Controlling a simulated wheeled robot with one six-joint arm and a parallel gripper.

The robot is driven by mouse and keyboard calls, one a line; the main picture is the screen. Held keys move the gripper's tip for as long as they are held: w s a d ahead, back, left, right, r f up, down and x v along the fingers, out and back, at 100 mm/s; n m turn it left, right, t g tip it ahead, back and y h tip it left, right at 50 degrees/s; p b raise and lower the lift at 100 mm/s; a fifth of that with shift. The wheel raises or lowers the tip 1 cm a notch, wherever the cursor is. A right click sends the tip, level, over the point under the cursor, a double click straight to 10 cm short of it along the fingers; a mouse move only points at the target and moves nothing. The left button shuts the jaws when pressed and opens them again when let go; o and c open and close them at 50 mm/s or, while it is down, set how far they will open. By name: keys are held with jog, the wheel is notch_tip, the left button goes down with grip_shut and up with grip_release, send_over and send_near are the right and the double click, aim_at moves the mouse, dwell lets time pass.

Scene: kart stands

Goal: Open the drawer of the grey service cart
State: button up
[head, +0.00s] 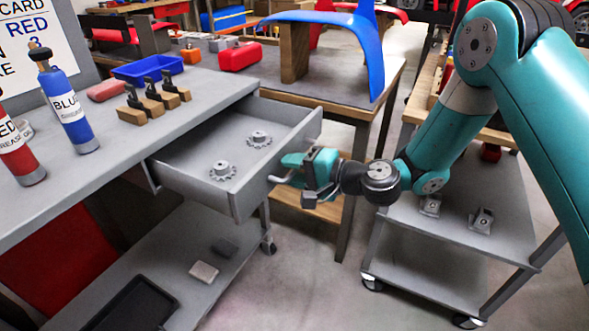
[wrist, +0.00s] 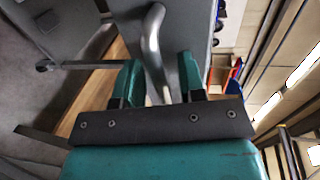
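The grey service cart (head: 140,160) stands at the left in the head view. Its drawer (head: 225,195) is pulled well out, with two grey gear-like parts (head: 222,171) on its floor. My gripper (head: 290,172) is at the drawer's front, by the curved metal handle (head: 276,180). In the wrist view the handle (wrist: 153,38) runs between the two teal fingers of my gripper (wrist: 160,82). The fingers stand apart, with a gap on the right side of the handle. Whether the left finger touches it I cannot tell.
On the cart top stand a blue bottle (head: 68,105), a red bottle (head: 17,150), a blue tray (head: 147,69) and wooden blocks with black clamps (head: 158,98). A workbench (head: 350,100) is behind the drawer. A low grey trolley (head: 450,225) stands at right. Floor between is clear.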

jog(key=shift+d, duration=0.15)
jog(key=b+v, duration=0.1)
jog(key=v, duration=1.6)
jog(key=shift+d, duration=0.1)
jog(key=s+a+r+n+g+h, duration=0.2)
jog(key=s+a+r+n+g, duration=0.2)
jog(key=s+a+n+g, duration=0.35)
jog(key=s+d+r+n+h, duration=0.3)
jog(key=s+h, duration=0.1)
jog(key=s, duration=0.2)
jog(key=s+d+r+n+h, duration=0.2)
jog(key=s+d+n+h, duration=0.15)
jog(key=s, duration=0.25)
notch_tip(320, 180, up, 18)
jog(key=m+p, duration=0.1)
jog(key=p, duration=1.7)
jog(key=shift+r, duration=0.15)
